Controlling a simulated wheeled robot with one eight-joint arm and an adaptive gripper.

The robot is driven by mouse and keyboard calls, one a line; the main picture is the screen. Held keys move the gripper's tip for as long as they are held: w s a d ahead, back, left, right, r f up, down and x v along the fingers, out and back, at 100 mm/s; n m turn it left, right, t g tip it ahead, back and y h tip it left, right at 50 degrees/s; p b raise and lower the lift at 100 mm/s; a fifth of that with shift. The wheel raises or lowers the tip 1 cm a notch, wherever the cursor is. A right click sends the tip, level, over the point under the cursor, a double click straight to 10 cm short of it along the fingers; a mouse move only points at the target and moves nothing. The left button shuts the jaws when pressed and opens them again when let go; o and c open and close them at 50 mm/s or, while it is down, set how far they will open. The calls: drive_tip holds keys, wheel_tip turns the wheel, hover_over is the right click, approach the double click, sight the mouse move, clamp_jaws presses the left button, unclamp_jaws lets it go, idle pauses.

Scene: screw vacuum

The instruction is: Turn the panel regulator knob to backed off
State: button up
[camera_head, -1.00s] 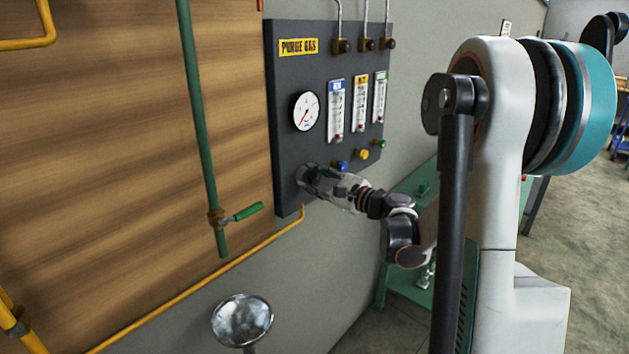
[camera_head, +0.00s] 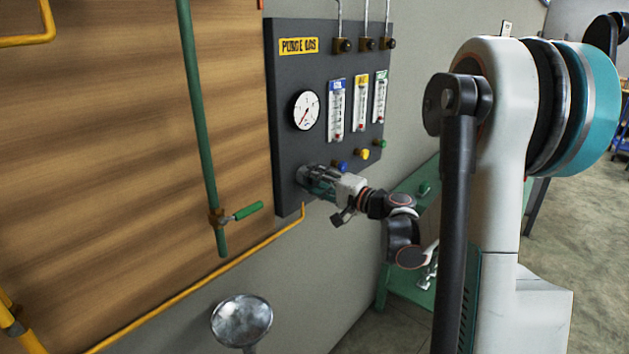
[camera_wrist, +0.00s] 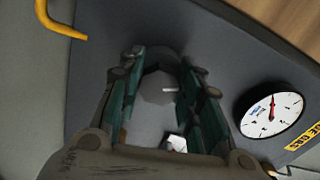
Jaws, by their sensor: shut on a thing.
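The dark purge gas panel (camera_head: 288,140) hangs on the wall and carries a round white gauge (camera_head: 306,110), which also shows at the right of the wrist view (camera_wrist: 271,110). The regulator knob (camera_wrist: 160,88) is a grey round knob with a pale mark, low on the panel below the gauge. My gripper (camera_head: 308,175) reaches the panel's lower left. In the wrist view its green-padded fingers (camera_wrist: 160,100) stand on both sides of the knob and are shut on it. In the head view the gripper hides the knob.
Blue (camera_head: 342,166), yellow (camera_head: 363,154) and green (camera_head: 382,143) knobs sit just right of my gripper, below three flowmeters (camera_head: 360,103). A yellow pipe (camera_head: 240,258) runs below the panel. A green valve handle (camera_head: 247,211) is at left. A green table (camera_head: 420,187) stands behind my arm.

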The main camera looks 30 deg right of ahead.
drive_tip(key=n, duration=0.6)
drive_tip(key=shift+f, duration=0.15)
drive_tip(key=n, duration=0.6)
drive_tip(key=shift+n, duration=0.4)
drive_tip(key=o, duration=1.1)
drive_tip(key=shift+d, duration=0.1)
drive_tip(key=v, duration=1.2)
